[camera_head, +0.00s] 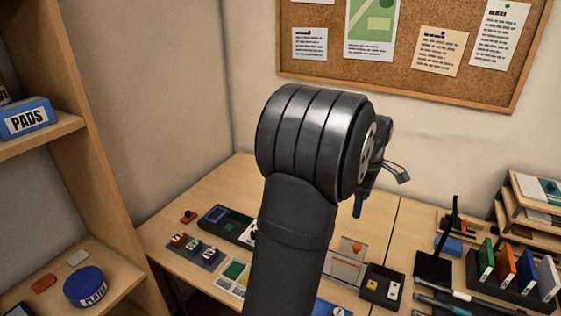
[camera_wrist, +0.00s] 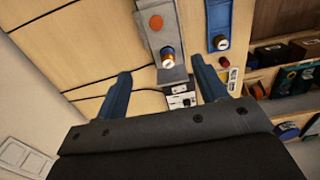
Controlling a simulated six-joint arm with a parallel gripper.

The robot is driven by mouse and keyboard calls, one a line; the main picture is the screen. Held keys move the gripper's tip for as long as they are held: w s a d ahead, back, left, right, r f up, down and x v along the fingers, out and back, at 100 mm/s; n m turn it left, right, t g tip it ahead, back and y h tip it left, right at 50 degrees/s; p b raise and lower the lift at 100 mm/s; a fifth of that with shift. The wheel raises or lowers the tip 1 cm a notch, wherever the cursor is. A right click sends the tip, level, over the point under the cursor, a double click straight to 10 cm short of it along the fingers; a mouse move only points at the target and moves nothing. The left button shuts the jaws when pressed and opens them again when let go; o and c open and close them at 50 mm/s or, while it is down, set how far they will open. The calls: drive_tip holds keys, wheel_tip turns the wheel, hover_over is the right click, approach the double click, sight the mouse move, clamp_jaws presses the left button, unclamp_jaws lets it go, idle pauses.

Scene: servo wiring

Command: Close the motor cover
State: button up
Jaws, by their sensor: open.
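My gripper (camera_wrist: 160,66) is open in the wrist view, with its two blue fingers spread apart and nothing between them in contact. Beyond the fingertips is a grey housing (camera_wrist: 147,39) with an orange disc (camera_wrist: 156,22) and a short orange-and-white cylinder (camera_wrist: 167,58). I cannot tell for certain which part is the motor cover. In the head view my gripper (camera_head: 357,205) is mostly hidden behind my arm, with one blue finger above the table. A grey panel (camera_head: 347,270) with an orange spot lies below it, partly hidden by my arm.
Several small modules, including a dark one (camera_head: 228,222), lie left of my arm. A black stand (camera_head: 434,268) and a rack of coloured folders (camera_head: 512,275) are at right. Shelves (camera_head: 85,150) rise at left.

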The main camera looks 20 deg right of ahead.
drive_tip(key=c, duration=0.3)
drive_tip(key=shift+s+d+f, duration=0.1)
drive_tip(key=shift+s+f, duration=0.05)
drive_tip(key=c, duration=0.4)
drive_tip(key=s+f+m, duration=0.1)
drive_tip(key=d+m+y, duration=0.1)
drive_tip(key=s+f+m, duration=0.1)
drive_tip(key=shift+s+d+f+m+t+y, duration=0.25)
drive_tip(key=shift+s+f+m+t+y, duration=0.05)
drive_tip(key=shift+s+t, duration=0.1)
clamp_jaws()
drive_tip(key=s+d+f+m+t+y, duration=0.1)
drive_tip(key=s+d+f+m+t, duration=0.4)
drive_tip(key=m, duration=0.4)
drive_tip(key=s+d+f+m+t+y, duration=0.2)
drive_tip(key=s+m+t, duration=0.1)
drive_tip(key=s+m, duration=0.5)
drive_tip(key=m, duration=0.1)
approach(361, 250)
drive_tip(key=x, duration=0.5)
drive_tip(key=shift+s+d+f, duration=0.1)
drive_tip(key=shift+s+f, duration=0.1)
drive_tip(key=shift+f, duration=0.25)
drive_tip(key=shift+w+a, duration=0.3)
drive_tip(key=shift+w, duration=0.3)
